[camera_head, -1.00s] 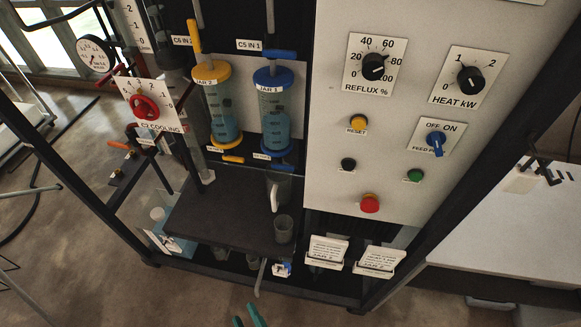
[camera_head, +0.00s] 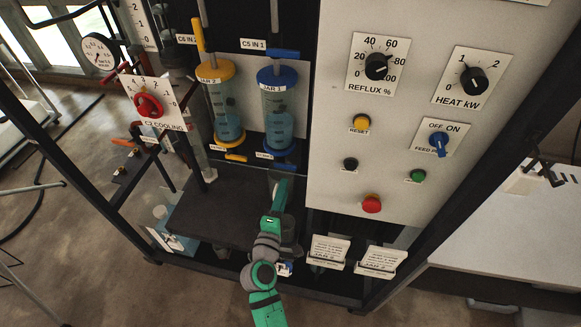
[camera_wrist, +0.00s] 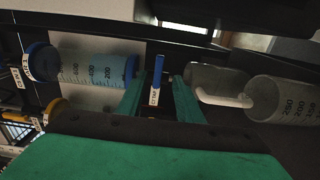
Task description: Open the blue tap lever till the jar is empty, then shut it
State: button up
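The blue-capped jar 1 (camera_head: 277,110) hangs upright on the rack, with blue liquid in its lower part. It also shows sideways in the wrist view (camera_wrist: 90,70). The blue tap lever (camera_wrist: 158,72) below it appears in the wrist view between my two green fingers, with a gap on both sides. My gripper (camera_wrist: 158,88) is open and empty. In the head view my gripper (camera_head: 281,182) is just below jar 1, and my arm hides part of the shelf there. I cannot tell from this whether the tap is running.
Yellow-capped jar 2 (camera_head: 224,105) hangs to the left. A jug with a white handle (camera_wrist: 222,98) and a beaker (camera_wrist: 275,98) stand close to my fingers. The dark shelf (camera_head: 205,215) is below. A control panel (camera_head: 335,140) with knobs and buttons is on the right.

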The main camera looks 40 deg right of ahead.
aim_at(290, 169)
jog(key=shift+x, duration=5.1)
jog(key=shift+r, duration=0.1)
grip_shut()
